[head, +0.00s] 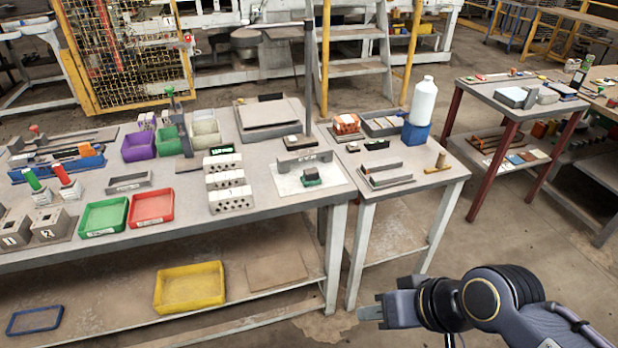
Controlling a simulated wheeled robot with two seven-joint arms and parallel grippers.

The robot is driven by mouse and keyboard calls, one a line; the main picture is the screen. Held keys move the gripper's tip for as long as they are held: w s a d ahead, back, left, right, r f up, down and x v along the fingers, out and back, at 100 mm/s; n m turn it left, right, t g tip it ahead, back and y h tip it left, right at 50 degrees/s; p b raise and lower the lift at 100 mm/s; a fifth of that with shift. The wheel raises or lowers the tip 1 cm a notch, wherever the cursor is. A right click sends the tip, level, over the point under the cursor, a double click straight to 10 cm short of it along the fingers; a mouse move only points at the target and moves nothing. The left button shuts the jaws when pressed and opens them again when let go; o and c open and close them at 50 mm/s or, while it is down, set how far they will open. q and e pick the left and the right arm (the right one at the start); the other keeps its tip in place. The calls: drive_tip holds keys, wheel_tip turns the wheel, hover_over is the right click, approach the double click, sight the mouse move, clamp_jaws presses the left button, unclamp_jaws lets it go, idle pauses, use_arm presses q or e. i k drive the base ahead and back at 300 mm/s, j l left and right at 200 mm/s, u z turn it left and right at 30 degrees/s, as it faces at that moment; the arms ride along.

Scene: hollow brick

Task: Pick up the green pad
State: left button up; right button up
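A small dark block with a green layer at its base (312,177) sits on a white sheet (287,186) at the right end of the long workbench. This green part is the nearest match to a green pad that I can make out, but it is too small to be sure. A grey bridge-shaped piece (303,161) stands just behind it. My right gripper (369,305) is at the lower right, in front of the benches and well apart from the block. Its fingers look apart, with nothing between them. My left gripper is out of view.
Hollow bricks (230,199) stand left of the sheet. Green (104,215) and red (152,207) trays lie further left. A side table holds a white bottle (423,101) on a blue block (415,136) and a grey U-shaped fixture (387,178). Floor around my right gripper is clear.

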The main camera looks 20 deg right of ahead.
sight(310, 178)
drive_tip(key=i+j, duration=0.2)
drive_tip(key=i, duration=0.35)
drive_tip(key=i+j+z, duration=0.15)
drive_tip(key=i, duration=0.35)
